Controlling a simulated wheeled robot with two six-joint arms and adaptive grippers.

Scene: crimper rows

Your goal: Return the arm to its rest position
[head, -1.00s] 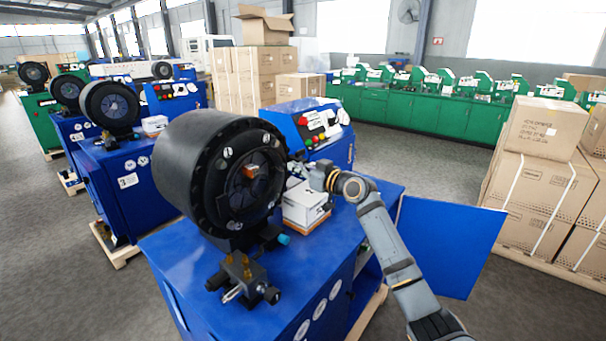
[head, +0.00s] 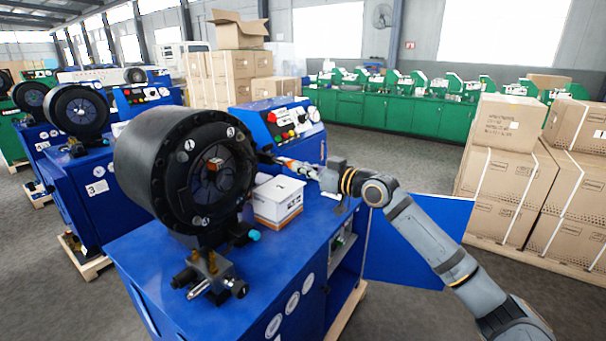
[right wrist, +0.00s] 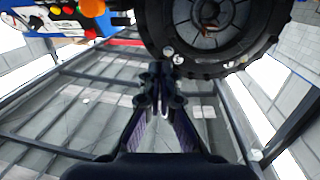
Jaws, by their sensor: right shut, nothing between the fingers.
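My right arm comes in from the lower right of the head view. Its gripper (head: 276,158) is beside the black round crimper head (head: 185,172), just right of its face and above the blue machine top. In the right wrist view the gripper fingers (right wrist: 160,75) are together with nothing between them. The crimper's dark ring (right wrist: 215,30) fills the top of that view. A small orange-brown piece (head: 215,163) shows at the centre of the crimper face. My left gripper is not in either view.
A white and orange box (head: 278,201) stands on the blue machine top close below my right gripper. The control panel (head: 290,120) with buttons is just behind it. An open blue door (head: 418,240) sticks out to the right. Stacked cartons (head: 510,180) stand farther right.

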